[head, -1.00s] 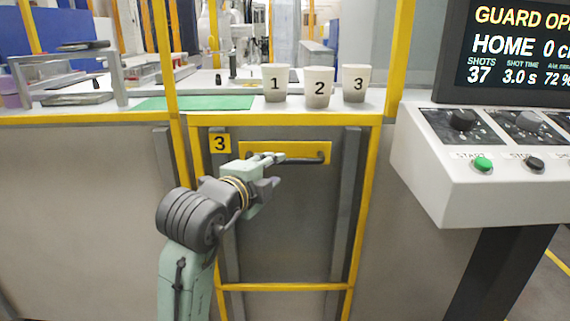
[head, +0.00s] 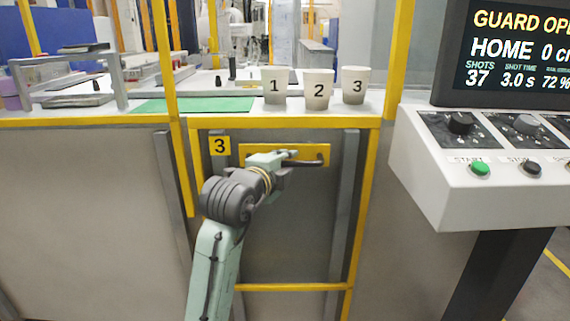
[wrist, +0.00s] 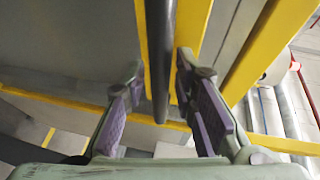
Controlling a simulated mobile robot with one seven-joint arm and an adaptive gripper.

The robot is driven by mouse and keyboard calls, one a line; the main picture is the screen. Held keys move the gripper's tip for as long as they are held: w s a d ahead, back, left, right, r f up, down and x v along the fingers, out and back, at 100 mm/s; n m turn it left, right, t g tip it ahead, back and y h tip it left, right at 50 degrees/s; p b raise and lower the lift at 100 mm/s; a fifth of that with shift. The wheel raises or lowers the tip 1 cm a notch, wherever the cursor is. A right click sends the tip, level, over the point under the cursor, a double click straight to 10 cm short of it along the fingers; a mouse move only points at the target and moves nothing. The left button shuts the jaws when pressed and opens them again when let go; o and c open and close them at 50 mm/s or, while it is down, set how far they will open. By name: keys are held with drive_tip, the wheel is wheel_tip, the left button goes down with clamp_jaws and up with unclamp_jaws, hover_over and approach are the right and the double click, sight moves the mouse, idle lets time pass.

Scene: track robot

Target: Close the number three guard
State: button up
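The number three guard (head: 290,230) is a grey panel in a yellow frame, marked by a yellow "3" tag (head: 219,146). A dark bar handle (head: 318,161) sits on a yellow plate (head: 310,149) near its top. My gripper (head: 287,167) is at the left part of the handle and hides some of it. In the wrist view, my gripper (wrist: 158,90) is open, with its purple-padded fingers spread on either side of the dark handle bar (wrist: 160,60). I see gaps between the bar and both fingers.
Paper cups "1" (head: 274,86), "2" (head: 317,89) and "3" (head: 355,85) stand on the ledge above the guard. A control console (head: 480,190) is at right, under a screen (head: 505,50) reading "GUARD OP", cut off. Yellow posts (head: 400,50) rise from the ledge.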

clamp_jaws()
idle(0.5)
drive_tip(key=shift+r, duration=0.25)
wheel_tip(320, 180, up, 57)
drive_tip(key=p, duration=1.8)
drive_tip(key=shift+r, duration=0.1)
drive_tip(key=shift+c, duration=0.3)
unclamp_jaws()
drive_tip(key=o, duration=0.3)
